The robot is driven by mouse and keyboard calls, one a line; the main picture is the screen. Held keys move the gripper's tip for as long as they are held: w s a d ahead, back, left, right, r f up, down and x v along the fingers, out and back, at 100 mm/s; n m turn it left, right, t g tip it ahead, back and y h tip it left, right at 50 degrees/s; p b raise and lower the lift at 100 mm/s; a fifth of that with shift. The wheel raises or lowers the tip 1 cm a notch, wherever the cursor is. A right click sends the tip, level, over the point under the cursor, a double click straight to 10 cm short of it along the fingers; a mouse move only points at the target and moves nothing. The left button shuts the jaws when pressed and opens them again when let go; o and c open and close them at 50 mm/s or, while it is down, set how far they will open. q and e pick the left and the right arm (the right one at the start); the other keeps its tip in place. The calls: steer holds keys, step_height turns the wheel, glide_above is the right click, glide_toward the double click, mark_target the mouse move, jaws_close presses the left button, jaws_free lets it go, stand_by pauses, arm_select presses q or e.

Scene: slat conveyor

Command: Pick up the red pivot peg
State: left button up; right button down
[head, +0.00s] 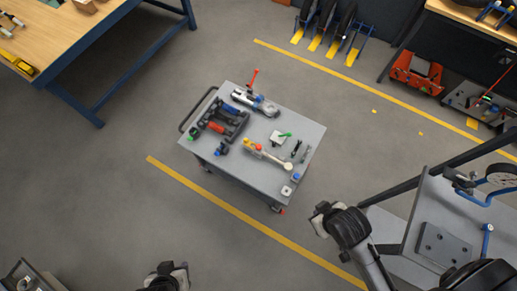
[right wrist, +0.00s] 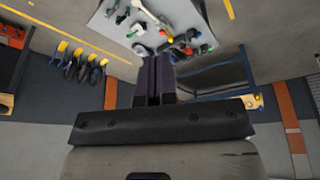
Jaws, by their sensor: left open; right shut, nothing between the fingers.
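The grey cart top (head: 308,152) carries several small parts. A small red piece (head: 259,147) sits beside yellow and orange ones near its middle; a red upright piece (head: 254,76) shows at its far edge, and a red-orange piece (head: 215,127) lies in the black holder. I cannot tell which is the pivot peg. My left gripper (head: 180,268) is at the bottom edge, open, well below the cart and partly cut off. My right gripper (head: 319,218) is right of and below the cart, apart from it. In the right wrist view its fingers (right wrist: 154,66) are shut and empty.
A silver tool (head: 257,103) and the black holder (head: 231,128) occupy the cart's left half. A wooden workbench (head: 75,30) stands at upper left. A grey shelf unit (head: 405,235) stands at right, close to my right arm. Floor around the cart is clear.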

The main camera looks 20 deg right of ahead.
steer(key=c, duration=0.6)
jaws_free()
steer(key=shift+c, duration=0.2)
steer(key=shift+w, duration=0.1)
